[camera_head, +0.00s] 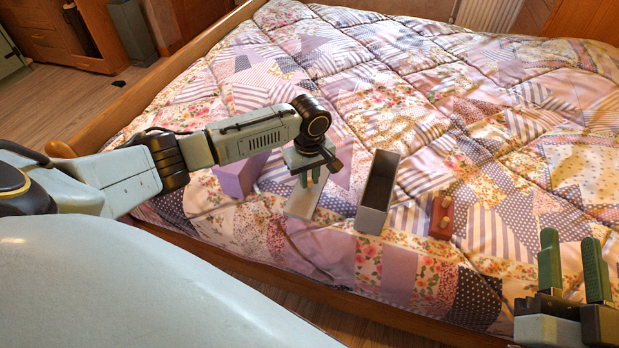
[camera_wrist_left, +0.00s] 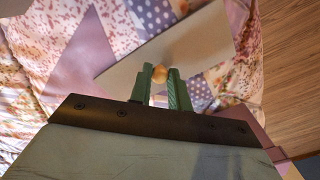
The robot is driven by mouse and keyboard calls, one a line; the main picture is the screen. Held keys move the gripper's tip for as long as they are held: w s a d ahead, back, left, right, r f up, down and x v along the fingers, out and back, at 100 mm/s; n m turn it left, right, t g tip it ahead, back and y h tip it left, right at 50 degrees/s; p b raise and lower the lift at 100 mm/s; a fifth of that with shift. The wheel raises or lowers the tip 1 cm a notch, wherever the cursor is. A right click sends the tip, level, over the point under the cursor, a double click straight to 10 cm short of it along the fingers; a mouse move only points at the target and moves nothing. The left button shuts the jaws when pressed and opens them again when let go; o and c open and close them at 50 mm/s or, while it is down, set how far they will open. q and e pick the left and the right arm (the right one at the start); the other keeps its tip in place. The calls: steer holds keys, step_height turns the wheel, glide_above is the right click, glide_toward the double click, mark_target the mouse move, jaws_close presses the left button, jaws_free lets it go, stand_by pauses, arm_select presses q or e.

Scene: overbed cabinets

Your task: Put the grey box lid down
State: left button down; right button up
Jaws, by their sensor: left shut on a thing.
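The grey box lid (camera_head: 302,204) is a flat light-grey plate with a round wooden knob (camera_wrist_left: 159,73). My left gripper (camera_head: 309,178) points down and is shut on the knob. The lid is over the quilt near the bed's front edge; I cannot tell whether it touches the quilt. In the left wrist view the lid (camera_wrist_left: 195,42) spreads out beyond the fingertips. The open grey box (camera_head: 374,219), dark inside, stands just right of the lid on the bed. My right gripper (camera_head: 574,270) is at the lower right, fingers apart and empty.
A purple box (camera_head: 236,181) stands left of the lid, partly behind my left arm. A red-brown piece with wooden knobs (camera_head: 440,217) lies right of the grey box. The quilted bed (camera_head: 420,110) is clear farther back. The wooden bed rail (camera_head: 330,301) runs along the front.

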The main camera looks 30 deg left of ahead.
stand_by(0.3)
arm_select(q)
steer(key=shift+f, duration=0.1)
steer(key=c, duration=1.3)
jaws_free()
